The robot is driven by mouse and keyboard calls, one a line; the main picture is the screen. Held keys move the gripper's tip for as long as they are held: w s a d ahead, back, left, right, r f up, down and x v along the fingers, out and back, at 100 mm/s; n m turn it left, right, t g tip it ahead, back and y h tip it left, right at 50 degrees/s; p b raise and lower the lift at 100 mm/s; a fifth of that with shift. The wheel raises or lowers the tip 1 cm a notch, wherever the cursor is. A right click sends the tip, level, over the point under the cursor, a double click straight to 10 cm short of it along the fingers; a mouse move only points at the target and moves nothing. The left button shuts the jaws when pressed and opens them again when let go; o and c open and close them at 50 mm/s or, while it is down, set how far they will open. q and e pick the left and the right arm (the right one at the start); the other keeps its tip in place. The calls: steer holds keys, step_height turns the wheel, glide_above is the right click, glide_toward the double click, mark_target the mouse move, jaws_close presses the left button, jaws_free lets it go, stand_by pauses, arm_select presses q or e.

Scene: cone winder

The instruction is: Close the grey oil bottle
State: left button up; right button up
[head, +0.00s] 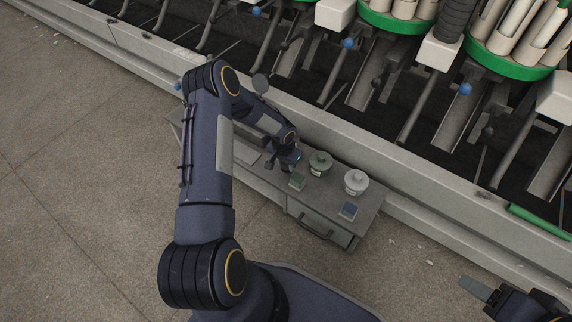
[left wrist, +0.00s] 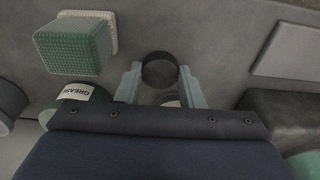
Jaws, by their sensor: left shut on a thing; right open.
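My left gripper (head: 285,158) is low over the bench at the foot of the machine. In the left wrist view its two pale fingers (left wrist: 160,76) are shut on a dark round piece (left wrist: 159,68), which looks like a cap. Below it, between the fingers, a greyish round shape with a light edge partly shows; I cannot tell whether it is the grey oil bottle. In the head view the gripper and arm hide this spot, and I cannot make out the bottle. My right gripper (head: 482,291) is open and empty at the lower right, away from the bench.
The labelled grease tin (left wrist: 80,92) is close beside the left gripper. The winder's rail (head: 350,140) runs behind.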

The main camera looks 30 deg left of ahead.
mark_target(286, 166)
arm_select(q)
steer(key=shift+r, duration=0.5)
step_height(286, 166, up, 3)
steer(key=shift+d+f+p, duration=0.1)
steer(key=shift+f+p, duration=0.05)
steer(key=shift+p, duration=0.55)
steer(key=s+d+r+p, duration=0.3)
steer(key=s+d+r, duration=0.6)
steer(key=s, duration=0.1)
steer(key=shift+d, duration=0.2)
arm_select(e)
step_height(286, 166, up, 5)
steer(key=shift+f, duration=0.1)
steer(key=shift+o, duration=0.4)
